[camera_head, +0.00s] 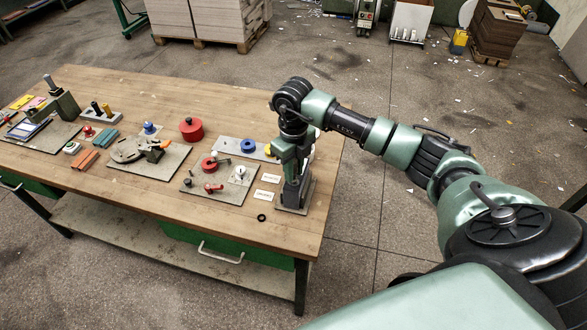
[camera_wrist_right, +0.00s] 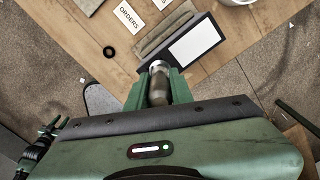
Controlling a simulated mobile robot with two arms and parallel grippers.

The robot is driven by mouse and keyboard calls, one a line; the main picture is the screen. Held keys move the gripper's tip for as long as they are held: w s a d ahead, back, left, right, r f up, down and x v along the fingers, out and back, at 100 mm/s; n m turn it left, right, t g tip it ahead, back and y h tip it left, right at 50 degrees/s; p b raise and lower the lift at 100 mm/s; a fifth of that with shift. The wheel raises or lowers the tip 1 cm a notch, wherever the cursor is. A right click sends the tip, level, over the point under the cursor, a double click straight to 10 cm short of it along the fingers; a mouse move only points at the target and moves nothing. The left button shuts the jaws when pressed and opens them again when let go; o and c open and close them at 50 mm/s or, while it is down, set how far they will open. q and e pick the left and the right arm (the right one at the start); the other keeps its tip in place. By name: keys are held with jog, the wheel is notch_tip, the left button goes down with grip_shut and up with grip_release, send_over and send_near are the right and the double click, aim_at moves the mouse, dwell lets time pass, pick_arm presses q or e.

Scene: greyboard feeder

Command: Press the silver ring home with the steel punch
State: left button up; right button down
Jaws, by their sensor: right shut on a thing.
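My right gripper (camera_head: 290,178) reaches down over a dark stand (camera_head: 294,199) near the table's right end. In the right wrist view its green fingers (camera_wrist_right: 159,84) are shut on a grey-brown cylinder, seemingly the steel punch (camera_wrist_right: 157,91). A bright silver piece (camera_wrist_right: 160,66) shows at the far end of the cylinder, beside the stand, which has a white plate on it (camera_wrist_right: 196,43). I cannot tell whether this piece is the silver ring or the punch's tip, nor whether it touches the stand. My left gripper is not in view.
A black ring (camera_head: 261,217) lies on the wooden table (camera_head: 230,228), left of the stand, beside two white cards (camera_head: 264,195). The table's front strip is mostly bare.

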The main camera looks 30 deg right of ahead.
notch_tip(320, 180, up, 2)
jog(key=shift+p, duration=0.65)
jog(key=shift+r+p, duration=1.4)
jog(key=shift+r, duration=1.05)
